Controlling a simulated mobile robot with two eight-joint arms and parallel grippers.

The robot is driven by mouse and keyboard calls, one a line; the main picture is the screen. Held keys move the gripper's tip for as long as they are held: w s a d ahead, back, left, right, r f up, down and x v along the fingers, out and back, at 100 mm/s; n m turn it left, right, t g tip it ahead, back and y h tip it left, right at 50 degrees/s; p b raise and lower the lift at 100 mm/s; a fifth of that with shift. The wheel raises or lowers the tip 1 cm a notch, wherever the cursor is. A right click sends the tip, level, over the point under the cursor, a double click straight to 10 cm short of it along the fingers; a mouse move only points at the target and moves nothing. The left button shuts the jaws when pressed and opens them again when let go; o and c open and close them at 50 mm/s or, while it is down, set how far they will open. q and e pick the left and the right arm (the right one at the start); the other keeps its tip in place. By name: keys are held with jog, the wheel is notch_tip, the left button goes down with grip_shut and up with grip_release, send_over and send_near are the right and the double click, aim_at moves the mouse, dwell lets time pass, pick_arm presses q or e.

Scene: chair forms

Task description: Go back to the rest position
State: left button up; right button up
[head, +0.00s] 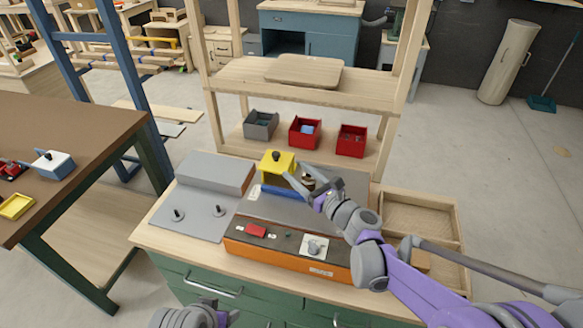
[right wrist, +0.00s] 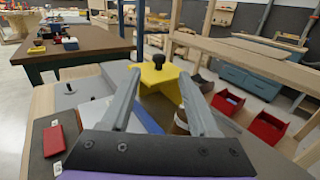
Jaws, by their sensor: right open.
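My right gripper (head: 313,180) is open and empty above the workbench. In the right wrist view its two fingers (right wrist: 159,80) stand apart with nothing between them. Beyond the fingertips is a yellow block with a black knob (head: 277,163), which also shows in the right wrist view (right wrist: 152,82). A small brown round object (head: 308,184) sits just behind the gripper and is partly hidden by it. Part of my left arm (head: 190,317) shows at the bottom edge, but its fingers are out of frame.
The green workbench (head: 165,240) carries a grey plate with pegs (head: 190,220), a blue bar (head: 285,195) and an orange-fronted panel (head: 285,260). A wooden tray (head: 420,215) is at the right. Grey and red bins (head: 304,133) line the shelf behind. A brown table (head: 75,125) stands left.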

jog(key=shift+s, duration=0.1)
dwell(0.4)
jog(key=s+d+n+g+h, duration=0.1)
jog(key=s+n, duration=0.4)
jog(key=s+d+f+n+g+h+p, duration=0.1)
jog(key=s+d+n+g, duration=0.1)
jog(key=s+n, duration=0.3)
jog(key=s+d+n+g+h, duration=0.2)
jog(key=s+n, duration=0.3)
jog(key=s, duration=0.1)
jog(key=shift+d+f+p, duration=0.15)
jog(key=shift+f+p, duration=0.15)
jog(key=shift+p, duration=0.1)
jog(key=s+d+f+n+g+h, duration=0.1)
jog(key=s+d+f+n+h, duration=0.1)
jog(key=s+d+n, duration=0.2)
jog(key=s+d+f+n+g+h+p, duration=0.1)
jog(key=s+d+f+n+h, duration=0.1)
jog(key=s+d, duration=0.4)
jog(key=s+d+f+n+h, duration=0.2)
jog(key=s+d+n+h, duration=0.2)
jog(key=s+n, duration=0.1)
jog(key=shift+s+d+n+g, duration=0.4)
jog(key=shift+n, duration=0.3)
jog(key=shift+w+a, duration=0.1)
jog(key=shift+a, duration=0.05)
